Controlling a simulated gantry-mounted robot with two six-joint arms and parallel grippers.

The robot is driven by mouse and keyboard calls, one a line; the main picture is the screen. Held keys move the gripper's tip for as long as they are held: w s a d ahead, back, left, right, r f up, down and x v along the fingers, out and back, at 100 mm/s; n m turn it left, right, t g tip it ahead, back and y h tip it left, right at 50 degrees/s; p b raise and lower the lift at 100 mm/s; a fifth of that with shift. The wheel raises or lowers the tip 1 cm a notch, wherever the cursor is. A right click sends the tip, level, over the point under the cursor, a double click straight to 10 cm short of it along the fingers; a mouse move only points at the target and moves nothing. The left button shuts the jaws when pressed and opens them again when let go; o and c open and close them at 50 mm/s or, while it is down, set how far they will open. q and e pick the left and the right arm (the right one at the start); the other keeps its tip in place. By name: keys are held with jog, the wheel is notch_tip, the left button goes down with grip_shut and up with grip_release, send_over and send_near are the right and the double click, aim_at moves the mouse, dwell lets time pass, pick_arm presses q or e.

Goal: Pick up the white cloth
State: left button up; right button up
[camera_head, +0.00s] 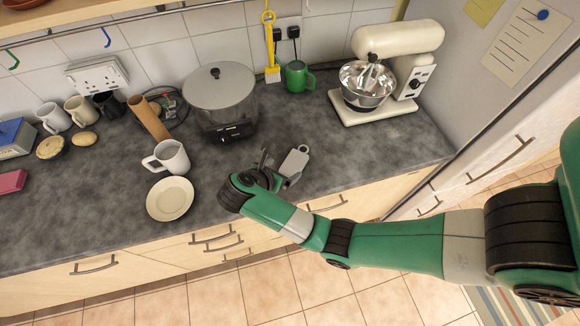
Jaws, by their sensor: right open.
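I cannot make out a white cloth for certain in the head view. A small flat pale grey piece with a ring at one end (295,161) lies on the counter just right of my right gripper; I cannot tell what it is. My right gripper (265,160) is open over the counter's front part, right of the white mug (172,158) and in front of the slow cooker. My own wrist hides part of the counter there. My left gripper is not in view.
A cream plate (170,199) lies near the counter's front edge. The slow cooker (220,97), green mug (297,78) and stand mixer (395,65) stand behind. Counter right of my gripper is mostly clear.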

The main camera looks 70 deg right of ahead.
aim_at(295, 160)
jog(key=x, duration=0.4)
jog(key=shift+d+f, duration=0.2)
jog(key=shift+d, duration=0.05)
jog(key=shift+w+x, duration=0.2)
jog(key=shift+x, duration=2.65)
jog(key=c, duration=1.3)
jog(key=shift+r, duration=0.5)
jog(key=r, duration=0.3)
jog(key=shift+s+a+r+p, duration=0.15)
jog(key=shift+s+a+p, duration=0.1)
jog(key=shift+p, duration=0.15)
pick_arm(q)
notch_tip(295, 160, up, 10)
jog(key=p, duration=1)
jog(key=shift+p, duration=0.4)
pick_arm(e)
jog(key=s+a+r, duration=0.6)
jog(key=s+r, duration=0.2)
jog(key=s, duration=0.3)
jog(key=shift+s+a+r, duration=0.15)
jog(key=shift+s+r, duration=0.15)
jog(key=shift+s, duration=0.1)
